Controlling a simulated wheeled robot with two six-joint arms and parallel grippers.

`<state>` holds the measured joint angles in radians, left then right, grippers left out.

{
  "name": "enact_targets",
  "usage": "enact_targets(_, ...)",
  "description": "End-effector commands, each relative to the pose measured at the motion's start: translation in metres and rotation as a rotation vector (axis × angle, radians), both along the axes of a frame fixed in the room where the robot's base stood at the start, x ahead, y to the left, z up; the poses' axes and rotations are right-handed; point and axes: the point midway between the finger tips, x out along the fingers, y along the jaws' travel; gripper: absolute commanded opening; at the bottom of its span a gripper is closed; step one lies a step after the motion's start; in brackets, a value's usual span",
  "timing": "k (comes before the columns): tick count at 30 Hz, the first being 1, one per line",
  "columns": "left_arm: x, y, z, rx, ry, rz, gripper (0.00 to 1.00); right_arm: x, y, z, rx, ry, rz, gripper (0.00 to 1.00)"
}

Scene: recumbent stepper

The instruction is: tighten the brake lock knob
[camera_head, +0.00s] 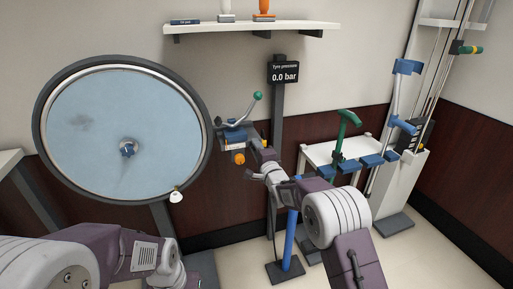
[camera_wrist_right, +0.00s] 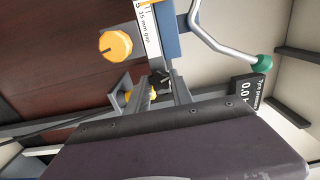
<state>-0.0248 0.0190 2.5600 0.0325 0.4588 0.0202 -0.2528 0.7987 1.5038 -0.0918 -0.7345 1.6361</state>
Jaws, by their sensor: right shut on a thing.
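A blue-and-grey brake fixture (camera_head: 238,138) stands right of the big wheel, with a bent metal lever ending in a green ball (camera_head: 258,96). An orange knob (camera_head: 239,158) sits low on it. In the right wrist view the fixture shows a scale strip (camera_wrist_right: 148,30), and the orange knob (camera_wrist_right: 115,44) is apart from my fingers, to their left. My right gripper (camera_head: 254,143) reaches the fixture's right side; its fingers (camera_wrist_right: 160,82) are shut on a small dark part, mostly hidden between the tips. Whether this is the lock knob I cannot tell. My left gripper's fingers are out of view.
The large wheel (camera_head: 85,130) with its pale blue disc fills the left. A tyre pressure display (camera_head: 283,73) reading 0.0 bar is on a post behind. A wall shelf (camera_head: 290,29) is above.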

Motion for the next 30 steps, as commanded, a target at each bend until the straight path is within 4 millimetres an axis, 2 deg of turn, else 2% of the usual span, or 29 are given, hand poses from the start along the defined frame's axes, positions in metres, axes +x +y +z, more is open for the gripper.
enact_targets(13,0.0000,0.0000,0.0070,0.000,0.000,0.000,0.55,0.0000,-0.0004,-0.0013,0.247,0.084,-0.001,0.00)
enact_targets(30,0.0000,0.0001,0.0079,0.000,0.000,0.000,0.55,-0.0001,-0.0004,-0.0022,0.302,0.101,-0.002,0.00)
